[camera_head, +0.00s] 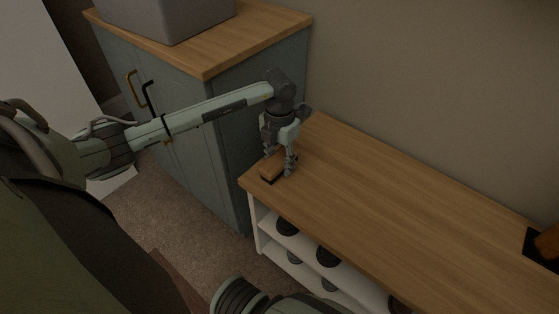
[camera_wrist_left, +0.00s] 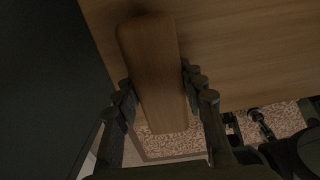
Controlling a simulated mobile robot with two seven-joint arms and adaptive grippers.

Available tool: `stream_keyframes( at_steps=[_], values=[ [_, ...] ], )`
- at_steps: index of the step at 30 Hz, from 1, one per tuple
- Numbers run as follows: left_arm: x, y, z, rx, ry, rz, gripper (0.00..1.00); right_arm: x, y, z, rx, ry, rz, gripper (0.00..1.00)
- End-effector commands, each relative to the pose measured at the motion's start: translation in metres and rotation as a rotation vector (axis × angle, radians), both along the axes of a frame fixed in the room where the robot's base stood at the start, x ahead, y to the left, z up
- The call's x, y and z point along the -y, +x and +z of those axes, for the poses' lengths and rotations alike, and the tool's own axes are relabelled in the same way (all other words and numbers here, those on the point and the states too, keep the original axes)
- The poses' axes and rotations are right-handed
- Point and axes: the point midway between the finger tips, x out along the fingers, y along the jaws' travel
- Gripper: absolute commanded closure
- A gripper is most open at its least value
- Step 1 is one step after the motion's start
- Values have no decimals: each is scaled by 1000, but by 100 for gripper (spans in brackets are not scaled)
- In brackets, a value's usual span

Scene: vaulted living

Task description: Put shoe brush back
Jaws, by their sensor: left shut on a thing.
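The shoe brush (camera_head: 271,167) has a brown wooden back and a dark underside. It is at the near left end of the wooden bench top (camera_head: 370,200). My left gripper (camera_head: 281,169) points down over it and is shut on it. In the left wrist view the brush (camera_wrist_left: 155,70) lies between the two fingers of my left gripper (camera_wrist_left: 160,95), its wooden back toward the camera. I cannot tell whether the brush touches the bench top. Only part of my right arm shows at the bottom of the head view; its gripper is out of view.
A grey-green cabinet (camera_head: 205,130) with a wooden top stands left of the bench and carries a grey box (camera_head: 180,15). Shoes (camera_head: 328,256) stand on the shelves below. A dark tray (camera_head: 534,246) with a brown thing lies at the right. The middle of the bench top is clear.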

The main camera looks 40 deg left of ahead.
Motion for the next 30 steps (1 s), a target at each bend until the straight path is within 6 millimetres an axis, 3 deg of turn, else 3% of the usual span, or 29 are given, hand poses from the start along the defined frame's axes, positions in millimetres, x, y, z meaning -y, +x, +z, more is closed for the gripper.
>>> stream_keyframes(
  at_steps=[8,9,14,25,30],
  values=[
    [0,0,-2,1,0,-1,87,0,-1,1,0,-1,-1,60],
    [0,0,-2,0,0,-1,59,0,-1,4,4,-1,-1,60],
    [0,0,-2,0,-1,-1,39,-1,0,7,9,0,-1,60],
    [0,0,3,1,-1,-1,39,0,0,8,6,0,-1,60],
    [0,2,29,6,1,-3,39,1,-3,-4,-12,1,-3,60]
  ],
)
